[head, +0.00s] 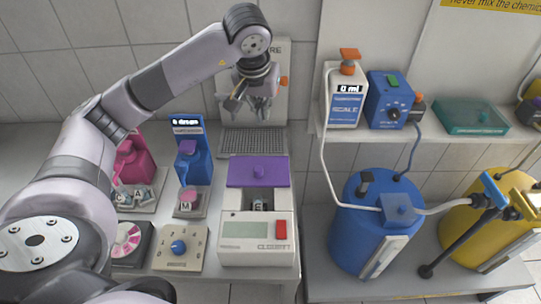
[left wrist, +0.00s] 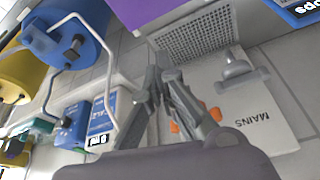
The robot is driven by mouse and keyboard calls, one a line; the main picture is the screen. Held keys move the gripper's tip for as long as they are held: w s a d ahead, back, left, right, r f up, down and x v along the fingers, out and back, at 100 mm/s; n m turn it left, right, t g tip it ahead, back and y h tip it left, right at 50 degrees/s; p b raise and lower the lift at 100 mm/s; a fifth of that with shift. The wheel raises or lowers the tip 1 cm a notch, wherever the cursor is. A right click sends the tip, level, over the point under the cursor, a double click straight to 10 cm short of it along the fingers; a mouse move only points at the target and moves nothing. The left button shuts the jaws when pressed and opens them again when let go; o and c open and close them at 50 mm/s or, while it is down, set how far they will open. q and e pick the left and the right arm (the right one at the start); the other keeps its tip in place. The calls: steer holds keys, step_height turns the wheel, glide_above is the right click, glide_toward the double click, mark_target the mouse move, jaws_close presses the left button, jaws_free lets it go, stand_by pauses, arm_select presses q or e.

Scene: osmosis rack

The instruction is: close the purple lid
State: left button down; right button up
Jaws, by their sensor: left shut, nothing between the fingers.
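In front of the lid, an uncovered well shows a small labelled item (head: 259,204). Part of the lid's purple also shows at the top edge of the left wrist view (left wrist: 140,8). My left gripper (head: 260,112) is above and behind the lid, apart from it, in front of the white wall panel. Its fingers are together and empty, as the left wrist view also shows (left wrist: 160,76). My right gripper is not in view.
A grey perforated plate (head: 253,142) lies behind the device. Blue (head: 190,150) and pink (head: 135,160) dispensers stand to the left. A blue barrel (head: 350,235) stands to the right, with a shelf (head: 425,132) above it. The wall panel (left wrist: 262,115) reads MAINS.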

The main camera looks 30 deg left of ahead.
arm_select(q)
steer(key=b, duration=0.4)
glide_above(265, 163)
step_height(265, 163, down, 5)
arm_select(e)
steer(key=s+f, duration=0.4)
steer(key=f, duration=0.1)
arm_select(q)
steer(key=p+x, duration=0.1)
steer(key=x, duration=0.5)
steer(key=p+x, duration=0.1)
steer(key=x, duration=0.2)
steer(key=shift+s+f+p, duration=0.2)
steer(key=shift+f+p, duration=0.1)
steer(key=s+p, duration=0.1)
steer(key=s+d, duration=0.1)
steer(key=s, duration=0.1)
steer(key=shift+p, duration=0.35)
steer(key=shift+s+d, duration=0.15)
steer(key=shift+s, duration=0.3)
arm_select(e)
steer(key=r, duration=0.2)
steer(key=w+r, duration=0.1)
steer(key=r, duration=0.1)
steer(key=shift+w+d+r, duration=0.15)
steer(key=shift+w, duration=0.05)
arm_select(q)
steer(key=shift+w, duration=0.1)
